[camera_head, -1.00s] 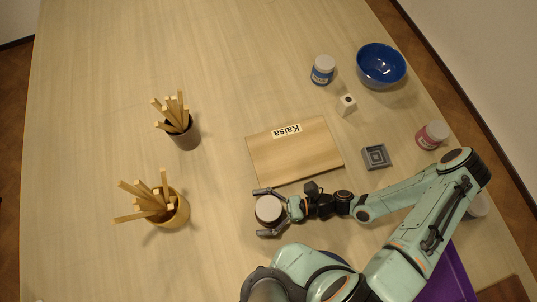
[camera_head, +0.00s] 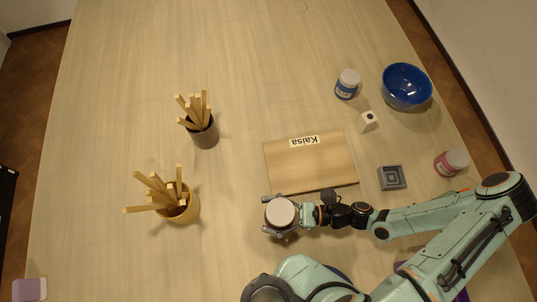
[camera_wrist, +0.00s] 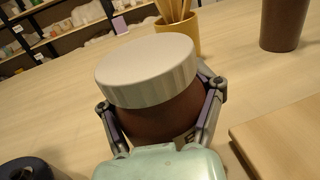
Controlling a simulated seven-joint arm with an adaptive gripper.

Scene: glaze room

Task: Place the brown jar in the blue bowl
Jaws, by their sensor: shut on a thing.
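The brown jar (camera_wrist: 160,116) has a pale ribbed lid and fills the middle of the wrist view. My gripper (camera_head: 281,216) is shut around it, a finger on each side. In the head view the jar's lid (camera_head: 281,212) shows between the fingers, just below the wooden board; I cannot tell whether the jar is clear of the table. The blue bowl (camera_head: 407,88) stands at the upper right of the head view, well apart from my gripper, and looks empty.
A wooden board (camera_head: 310,170) labelled Kaisa lies just above my gripper. A blue-labelled jar (camera_head: 347,84), a white cube (camera_head: 368,122), a grey square dish (camera_head: 392,178) and a pink jar (camera_head: 451,162) stand to the right. Two stick-filled cups, dark (camera_head: 204,133) and yellow (camera_head: 184,208), stand left.

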